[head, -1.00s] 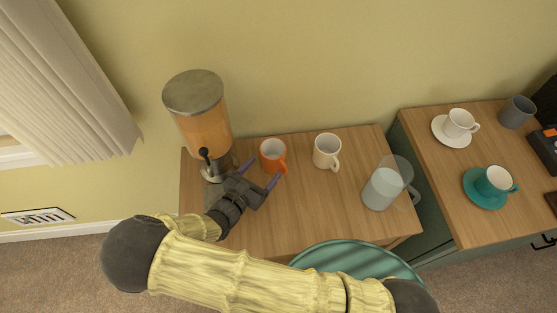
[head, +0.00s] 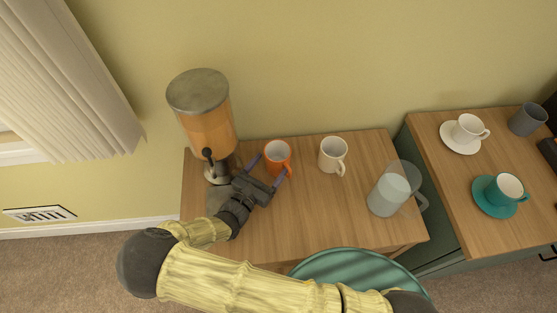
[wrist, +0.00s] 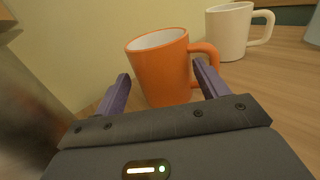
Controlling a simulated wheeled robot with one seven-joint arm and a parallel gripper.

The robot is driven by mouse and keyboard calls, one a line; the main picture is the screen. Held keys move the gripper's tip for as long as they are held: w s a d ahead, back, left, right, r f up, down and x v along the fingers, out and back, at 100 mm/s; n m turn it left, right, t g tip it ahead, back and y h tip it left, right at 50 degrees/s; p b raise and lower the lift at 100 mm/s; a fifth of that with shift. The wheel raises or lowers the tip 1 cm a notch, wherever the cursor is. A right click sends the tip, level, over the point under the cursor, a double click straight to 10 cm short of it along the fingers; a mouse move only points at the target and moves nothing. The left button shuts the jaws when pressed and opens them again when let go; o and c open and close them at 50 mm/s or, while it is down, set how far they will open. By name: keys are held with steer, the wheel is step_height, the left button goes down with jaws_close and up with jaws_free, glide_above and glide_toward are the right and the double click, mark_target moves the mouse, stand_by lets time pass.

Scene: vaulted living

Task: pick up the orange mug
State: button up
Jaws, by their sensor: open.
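The orange mug (head: 277,157) stands upright on the wooden table, close to the wall, with a white inside. In the wrist view the orange mug (wrist: 162,70) is straight ahead, its handle on the right. My gripper (head: 268,166) is open, with its two purple fingers pointing at the mug. In the wrist view my gripper (wrist: 162,88) has one finger left of the mug and one at its right near the handle. I cannot tell whether the right finger touches the handle.
A drink dispenser (head: 207,125) stands left of my gripper. A cream mug (head: 333,154) stands right of the orange mug, and a clear pitcher (head: 388,192) farther right. A teal round-topped piece (head: 350,266) is in front. Cups on saucers sit on the right-hand cabinet (head: 440,150).

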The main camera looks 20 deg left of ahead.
mark_target(283, 149)
steer(key=w, duration=0.3)
steer(key=w+d+p, duration=0.1)
steer(key=w, duration=0.2)
steer(key=shift+w+d, duration=0.1)
stand_by(0.4)
steer(key=c, duration=0.8)
steer(key=shift+r, duration=0.1)
